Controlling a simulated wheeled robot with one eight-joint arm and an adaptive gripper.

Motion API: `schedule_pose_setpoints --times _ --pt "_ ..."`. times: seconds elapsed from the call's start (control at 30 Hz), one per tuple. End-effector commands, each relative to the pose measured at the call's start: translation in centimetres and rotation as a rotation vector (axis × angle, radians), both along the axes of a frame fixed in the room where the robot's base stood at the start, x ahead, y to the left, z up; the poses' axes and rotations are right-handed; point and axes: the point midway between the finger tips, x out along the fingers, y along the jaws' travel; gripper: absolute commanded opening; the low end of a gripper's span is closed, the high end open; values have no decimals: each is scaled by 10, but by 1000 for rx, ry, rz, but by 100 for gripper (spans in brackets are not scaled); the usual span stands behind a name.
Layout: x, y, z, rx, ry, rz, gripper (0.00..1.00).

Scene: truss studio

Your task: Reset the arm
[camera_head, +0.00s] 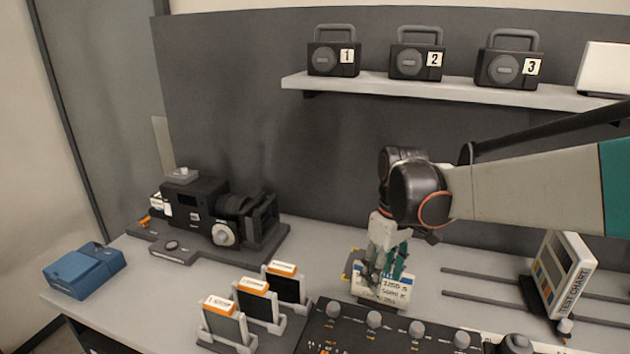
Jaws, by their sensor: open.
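My arm reaches in from the right of the head view, and my gripper (383,283) points down over the bench. Its fingers are apart, in front of or around the top of a small white label card (395,293) with printed text. I cannot tell whether the fingers touch the card. The card stands on the bench behind a black control panel (385,335) with several knobs. Part of the card is hidden by the fingers.
A black camera (205,210) stands at the left, with a blue box (83,270) near the edge. Several orange-topped cards (255,300) stand in holders. A shelf (440,90) above holds three numbered black boxes (418,60). A test chart (562,272) and rails are at the right.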

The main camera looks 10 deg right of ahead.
Motion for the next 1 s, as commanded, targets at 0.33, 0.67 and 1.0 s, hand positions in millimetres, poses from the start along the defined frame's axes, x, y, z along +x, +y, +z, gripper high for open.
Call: schedule_pose_setpoints --times 0.33,0.67,1.0 --pt "-52 1 30 -2 -172 -161 47" --pt "-105 1 42 29 -353 -329 47" --pt "-151 0 36 93 -529 -487 47"
